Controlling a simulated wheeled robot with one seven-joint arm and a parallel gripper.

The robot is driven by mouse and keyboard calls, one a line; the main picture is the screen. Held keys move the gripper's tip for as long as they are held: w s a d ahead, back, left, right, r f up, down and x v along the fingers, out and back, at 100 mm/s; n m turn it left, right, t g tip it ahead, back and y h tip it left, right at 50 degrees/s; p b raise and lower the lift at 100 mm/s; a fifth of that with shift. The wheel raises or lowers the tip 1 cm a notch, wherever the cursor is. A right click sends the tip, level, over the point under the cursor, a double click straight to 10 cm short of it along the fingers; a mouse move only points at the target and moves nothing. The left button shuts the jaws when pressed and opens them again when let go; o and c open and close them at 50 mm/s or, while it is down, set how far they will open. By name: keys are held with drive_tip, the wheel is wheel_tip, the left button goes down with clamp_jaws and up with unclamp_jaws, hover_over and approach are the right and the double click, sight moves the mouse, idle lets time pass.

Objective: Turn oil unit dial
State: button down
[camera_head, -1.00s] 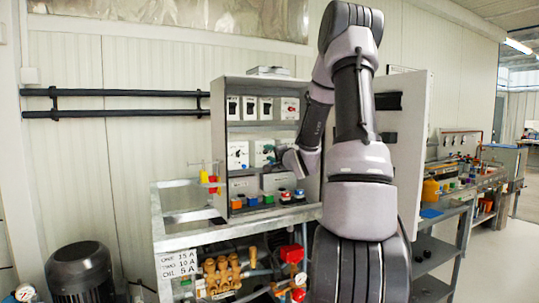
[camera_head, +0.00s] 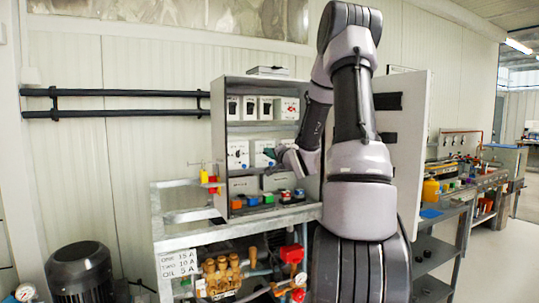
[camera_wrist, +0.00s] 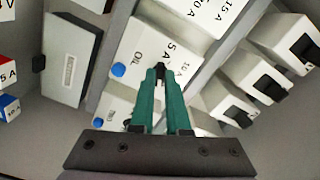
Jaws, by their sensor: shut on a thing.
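The oil unit (camera_wrist: 133,52) is a white box marked OIL, with 5 A, 10 A and 15 A marks and a blue button. It sits tilted across the middle of the wrist view. Its black dial (camera_wrist: 160,67) shows only in part between the tips of my green fingers. My gripper (camera_wrist: 159,74) is shut on that dial. In the head view the oil unit (camera_head: 262,148) is on the cabinet's middle row, and my gripper (camera_head: 270,153) reaches it from the right. The dial is hidden there.
The open grey cabinet (camera_head: 217,130) holds a row of white switch units (camera_head: 265,107) above and colored blocks (camera_head: 252,201) below. Its open door (camera_head: 412,140) stands right of my arm. Other switch units (camera_wrist: 271,86) sit close to my fingers' right.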

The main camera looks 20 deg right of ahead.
drive_tip(key=n, duration=2.7)
drive_tip(key=shift+f+n, duration=0.1)
drive_tip(key=shift+n, duration=0.3)
drive_tip(key=c, duration=0.9)
unclamp_jaws()
drive_tip(key=shift+s, duration=0.15)
